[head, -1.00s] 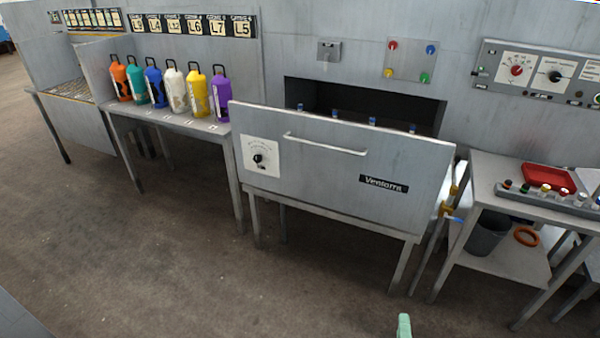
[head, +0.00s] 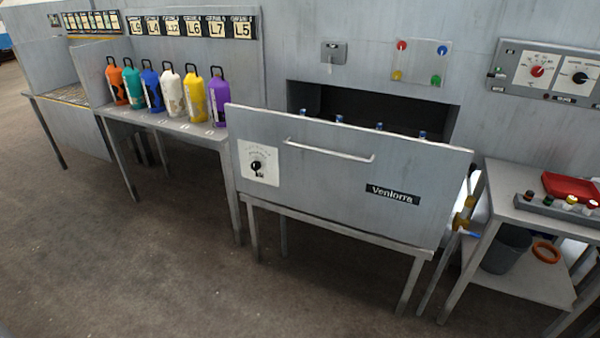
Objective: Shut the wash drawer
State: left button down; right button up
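The wash drawer (head: 330,190) stands pulled out from a dark opening (head: 440,124) in the grey wall machine. Its grey front panel carries a long horizontal bar handle (head: 330,150), a white dial plate (head: 259,166) at left and a black name label at right. Several blue-topped items (head: 340,118) show just above the panel's top edge; the rest of them is hidden behind it. Neither of my grippers is in the head view.
A side table (head: 178,121) at left holds several coloured bottles (head: 194,97). At right a cart (head: 510,200) carries a red tray (head: 572,186), with a grey bin (head: 507,250) and an orange ring (head: 546,252) below. The floor in front is clear.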

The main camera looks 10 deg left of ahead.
aim_at(403, 189)
jog(key=z, duration=0.1)
jog(key=i, duration=1.95)
jog(key=u, duration=0.1)
